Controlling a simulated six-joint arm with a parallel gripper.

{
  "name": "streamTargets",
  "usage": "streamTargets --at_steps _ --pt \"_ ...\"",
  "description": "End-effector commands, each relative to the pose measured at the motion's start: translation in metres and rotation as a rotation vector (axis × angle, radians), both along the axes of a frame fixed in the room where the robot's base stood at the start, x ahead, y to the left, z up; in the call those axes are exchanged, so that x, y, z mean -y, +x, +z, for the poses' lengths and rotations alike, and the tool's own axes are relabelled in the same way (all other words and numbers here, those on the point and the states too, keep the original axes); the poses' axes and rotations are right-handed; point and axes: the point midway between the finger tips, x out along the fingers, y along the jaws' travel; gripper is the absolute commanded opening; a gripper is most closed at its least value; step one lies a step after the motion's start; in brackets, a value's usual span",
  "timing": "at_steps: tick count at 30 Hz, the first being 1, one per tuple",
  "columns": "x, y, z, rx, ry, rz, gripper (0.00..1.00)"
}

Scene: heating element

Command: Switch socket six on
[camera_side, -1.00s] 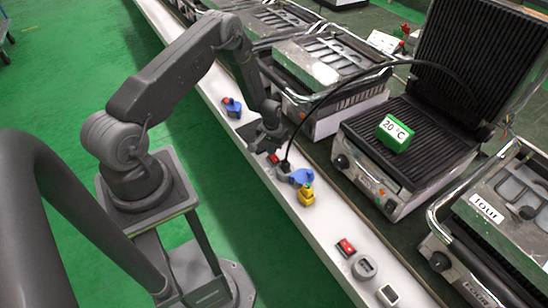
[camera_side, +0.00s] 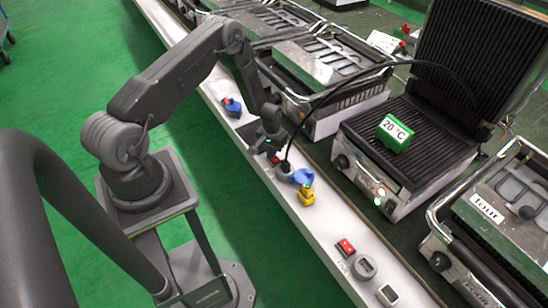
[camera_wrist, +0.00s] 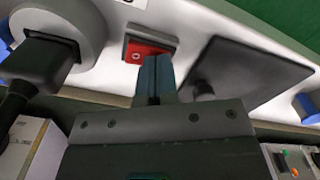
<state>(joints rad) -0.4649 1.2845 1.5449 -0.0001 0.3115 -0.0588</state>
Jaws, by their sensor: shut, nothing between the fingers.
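A red rocker switch (camera_wrist: 148,50) in a dark frame sits on the white rail, at the upper middle of the wrist view. In the side view only a bit of the red switch (camera_side: 274,159) shows below my gripper. My gripper (camera_wrist: 154,62) is shut and empty, its fingertips at the switch's lower edge in the wrist view. I cannot tell for sure whether they touch it or which way the rocker is tipped. Left of the switch is a round grey socket (camera_wrist: 91,22) with a black plug (camera_wrist: 38,60) in it. The label above the switch is cut off.
Blue and yellow plugs (camera_side: 305,196) stand right of the gripper on the rail (camera_side: 328,227). Another red switch (camera_side: 346,246) is farther right. An open grill (camera_side: 390,150) with a green "20 °C" block (camera_side: 394,133) stands behind. A black cable arches over it.

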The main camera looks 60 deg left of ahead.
Motion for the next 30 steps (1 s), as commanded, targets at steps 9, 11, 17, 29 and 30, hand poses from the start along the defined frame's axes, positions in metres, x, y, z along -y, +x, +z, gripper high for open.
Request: streamTargets --at_steps 9,11,17,29,30 --pt "0.000 0.000 0.018 0.000 0.000 0.000 0.00" --pt "0.000 0.000 0.022 -0.001 -0.001 0.000 0.00" --pt "0.000 0.000 0.038 0.001 0.001 0.000 0.00" --pt "0.000 0.000 0.067 0.000 0.000 0.000 0.00" --pt "0.000 0.000 0.068 0.000 0.000 0.000 0.00"
